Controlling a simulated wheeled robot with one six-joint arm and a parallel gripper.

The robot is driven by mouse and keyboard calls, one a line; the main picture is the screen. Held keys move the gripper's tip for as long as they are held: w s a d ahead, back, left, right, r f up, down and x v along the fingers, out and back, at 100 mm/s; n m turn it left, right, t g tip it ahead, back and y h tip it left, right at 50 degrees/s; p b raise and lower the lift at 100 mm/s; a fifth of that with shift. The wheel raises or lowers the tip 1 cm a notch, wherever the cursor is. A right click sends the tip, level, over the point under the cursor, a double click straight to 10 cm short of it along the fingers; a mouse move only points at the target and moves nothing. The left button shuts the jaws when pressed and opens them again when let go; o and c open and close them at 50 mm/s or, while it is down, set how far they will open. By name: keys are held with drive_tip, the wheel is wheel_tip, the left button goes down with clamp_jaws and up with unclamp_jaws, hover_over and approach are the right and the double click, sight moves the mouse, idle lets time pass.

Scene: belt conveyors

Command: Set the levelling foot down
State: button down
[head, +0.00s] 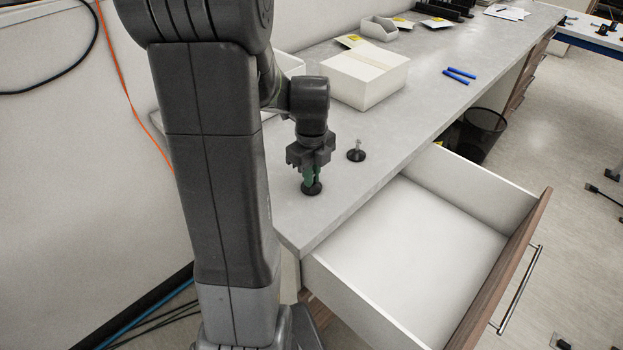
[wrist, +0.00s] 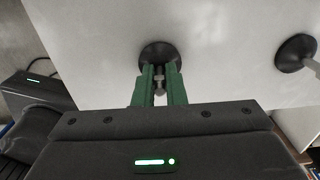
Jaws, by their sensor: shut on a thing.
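A levelling foot (head: 312,188) with a black round base is at my gripper (head: 311,174), close to the near left corner of the grey worktop (head: 390,137). In the wrist view my gripper (wrist: 160,92) has its green fingers shut on the metal stem of this levelling foot (wrist: 160,53). The base looks to be at or just above the worktop; I cannot tell if it touches. A second levelling foot (head: 356,154) stands upright on the worktop to the right, and it also shows in the wrist view (wrist: 294,52).
An open, empty drawer (head: 415,240) juts out below the worktop's front edge. A dark waste bin (head: 482,135) is beyond the drawer. Worktop around the feet is clear.

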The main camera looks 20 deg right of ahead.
wheel_tip(320, 180, up, 10)
drive_tip(key=shift+f+b, duration=0.15)
drive_tip(key=shift+b, duration=0.25)
